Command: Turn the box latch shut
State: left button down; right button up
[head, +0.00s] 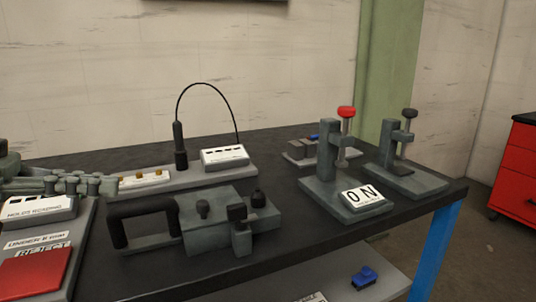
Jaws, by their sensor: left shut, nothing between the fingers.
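A grey box (205,237) with a black handle (142,206) on its left side sits on the dark table near the front middle. My right gripper is not in view.
Behind the box is a plate with a cabled probe (180,146) and a white-labelled block (224,157). A red-knobbed clamp (328,160) with an ON plate (363,198) and a black-knobbed clamp (402,150) stand right. A red REJECT plate (34,272) lies front left.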

aim_at(237, 213)
jog(key=k, duration=1.3)
